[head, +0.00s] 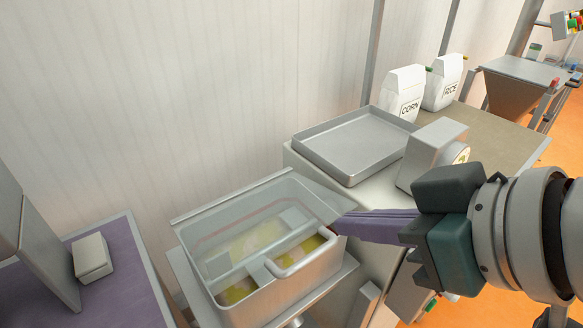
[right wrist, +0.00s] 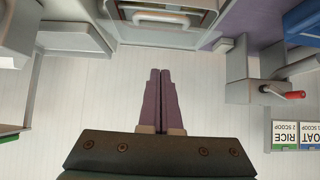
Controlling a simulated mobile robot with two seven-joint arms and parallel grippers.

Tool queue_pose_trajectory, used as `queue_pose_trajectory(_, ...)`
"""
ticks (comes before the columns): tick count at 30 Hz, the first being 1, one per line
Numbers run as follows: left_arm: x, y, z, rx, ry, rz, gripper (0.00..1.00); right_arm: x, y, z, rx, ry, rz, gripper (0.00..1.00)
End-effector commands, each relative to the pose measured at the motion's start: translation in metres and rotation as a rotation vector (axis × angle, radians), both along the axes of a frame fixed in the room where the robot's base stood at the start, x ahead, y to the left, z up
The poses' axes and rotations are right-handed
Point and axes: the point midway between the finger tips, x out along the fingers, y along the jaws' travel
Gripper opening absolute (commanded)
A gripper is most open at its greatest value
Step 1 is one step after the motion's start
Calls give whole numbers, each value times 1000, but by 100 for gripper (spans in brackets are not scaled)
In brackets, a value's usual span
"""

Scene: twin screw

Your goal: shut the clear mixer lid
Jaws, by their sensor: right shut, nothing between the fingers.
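The mixer (head: 270,300) is a grey tub at the lower middle of the head view, with yellowish contents showing inside. Its clear lid (head: 235,205) lies over the tub opening, and a pale handle (head: 300,258) shows at the tub's front right. I cannot tell whether the lid sits fully down on the rim. My right gripper (head: 338,228) is shut and empty, its purple fingers pointing left with the tips at the tub's right corner. Contact there is unclear. In the right wrist view the shut fingers (right wrist: 160,73) point toward the mixer's handle side (right wrist: 158,18). My left gripper is out of view.
A grey tray (head: 350,140) lies on the counter behind the mixer, beside a grey boxy device (head: 435,150). Bags marked CORN (head: 403,92) and RICE (head: 445,82) stand farther back. A purple-topped table (head: 115,285) with a small pale box (head: 92,257) is at left.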

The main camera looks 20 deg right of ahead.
Motion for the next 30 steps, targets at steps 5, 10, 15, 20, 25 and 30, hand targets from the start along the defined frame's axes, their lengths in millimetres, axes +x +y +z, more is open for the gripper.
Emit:
queue_pose_trajectory(5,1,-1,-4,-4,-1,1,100,17,6,-16,0,-1,0,0)
queue_pose_trajectory(10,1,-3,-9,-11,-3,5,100,43,15,-40,-1,1,-1,0)
queue_pose_trajectory(15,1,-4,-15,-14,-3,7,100,68,24,-62,-2,0,0,0)
queue_pose_trajectory(20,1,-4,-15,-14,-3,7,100,61,22,-84,-4,6,0,0)
queue_pose_trajectory(25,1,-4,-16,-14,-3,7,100,55,19,-96,-3,3,0,0)
queue_pose_trajectory(30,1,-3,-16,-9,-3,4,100,53,19,-99,-3,0,0,0)
